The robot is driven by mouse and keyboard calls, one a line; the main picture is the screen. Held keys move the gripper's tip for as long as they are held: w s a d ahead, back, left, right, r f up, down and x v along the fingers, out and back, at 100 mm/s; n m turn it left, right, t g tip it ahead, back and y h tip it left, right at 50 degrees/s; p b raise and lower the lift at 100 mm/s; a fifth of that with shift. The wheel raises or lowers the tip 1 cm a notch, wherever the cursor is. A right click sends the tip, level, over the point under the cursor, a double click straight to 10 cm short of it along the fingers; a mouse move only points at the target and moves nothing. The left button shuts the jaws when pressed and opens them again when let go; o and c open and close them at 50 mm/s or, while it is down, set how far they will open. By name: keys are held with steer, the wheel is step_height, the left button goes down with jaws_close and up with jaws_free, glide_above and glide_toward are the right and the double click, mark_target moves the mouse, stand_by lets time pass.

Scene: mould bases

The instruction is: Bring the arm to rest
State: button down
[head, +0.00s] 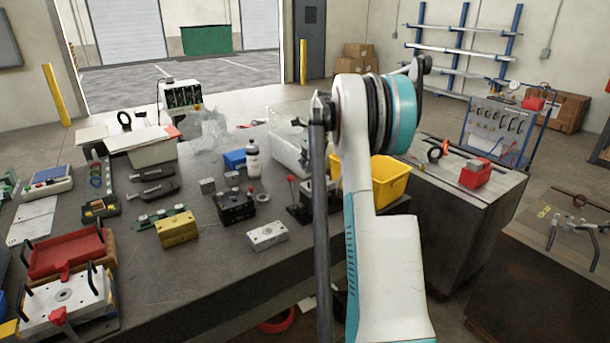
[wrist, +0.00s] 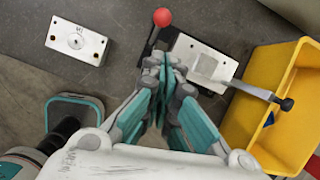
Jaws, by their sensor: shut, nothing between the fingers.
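My gripper (wrist: 168,72) shows in the wrist view with its fingers together and nothing between them. It hangs over the table beside a grey fixture (wrist: 207,62) with a red-knobbed lever (wrist: 162,17). In the head view my white and teal arm stands in front of the table's right end, and the gripper is hidden there. The fixture (head: 318,197) shows partly in the head view, left of my arm. I cannot tell from the wrist view how high the fingers are above it.
A yellow bin (head: 389,180) stands just right of the fixture, also in the wrist view (wrist: 252,118). A light metal block (head: 267,235) lies to the left. A black block (head: 234,205), yellow block (head: 177,229) and red tray (head: 67,252) stand further left. A grey cabinet (head: 455,225) is at right.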

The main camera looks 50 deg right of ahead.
steer(key=shift+d+r, duration=0.1)
steer(key=shift+r, duration=0.6)
steer(key=shift+w, duration=0.1)
